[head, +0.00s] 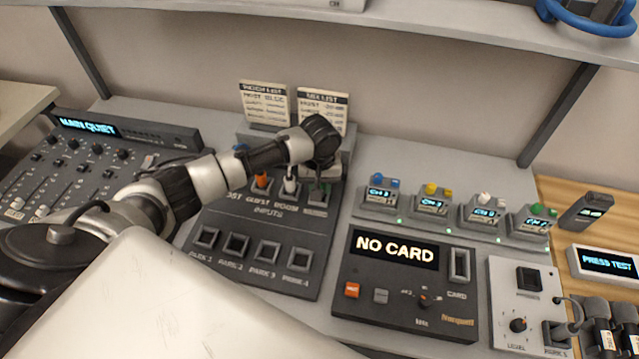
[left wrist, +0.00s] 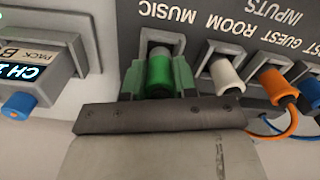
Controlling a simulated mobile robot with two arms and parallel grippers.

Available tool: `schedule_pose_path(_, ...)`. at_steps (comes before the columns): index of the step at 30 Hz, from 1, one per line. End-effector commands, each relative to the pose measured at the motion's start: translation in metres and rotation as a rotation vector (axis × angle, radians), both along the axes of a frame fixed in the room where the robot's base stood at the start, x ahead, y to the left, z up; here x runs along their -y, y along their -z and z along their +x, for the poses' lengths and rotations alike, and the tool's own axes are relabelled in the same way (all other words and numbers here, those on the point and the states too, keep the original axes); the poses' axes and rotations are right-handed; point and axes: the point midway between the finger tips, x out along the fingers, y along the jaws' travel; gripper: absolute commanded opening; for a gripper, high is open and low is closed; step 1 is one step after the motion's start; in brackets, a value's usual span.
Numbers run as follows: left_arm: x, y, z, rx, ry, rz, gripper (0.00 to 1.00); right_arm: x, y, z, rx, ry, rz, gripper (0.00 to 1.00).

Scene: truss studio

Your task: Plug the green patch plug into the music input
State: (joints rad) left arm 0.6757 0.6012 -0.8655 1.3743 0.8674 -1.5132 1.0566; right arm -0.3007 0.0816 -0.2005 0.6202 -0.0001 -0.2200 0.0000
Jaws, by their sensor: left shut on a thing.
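My left gripper (left wrist: 158,90) is shut on the green patch plug (left wrist: 159,76) in the left wrist view. The plug's front end is at the mouth of the music input (left wrist: 162,38), in line with it; how deep it sits cannot be told. In the head view my left gripper (head: 320,178) is over the right end of the inputs row, largely hiding the music input. My right gripper is not in view.
A white plug (left wrist: 226,75) in the room input and an orange plug (left wrist: 277,88) in the guest input stand close beside. Empty park sockets (head: 236,243) lie in front. The NO CARD unit (head: 385,310) and small channel packs (head: 432,205) are to the right.

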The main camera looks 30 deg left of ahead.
Motion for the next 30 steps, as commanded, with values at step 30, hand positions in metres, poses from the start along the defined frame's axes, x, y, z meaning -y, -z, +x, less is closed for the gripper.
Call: schedule_pose_path(30, 0.0003, 0.0047, 0.0002, -0.001, 0.0, -0.001, 0.04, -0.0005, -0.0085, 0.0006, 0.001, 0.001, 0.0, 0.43)
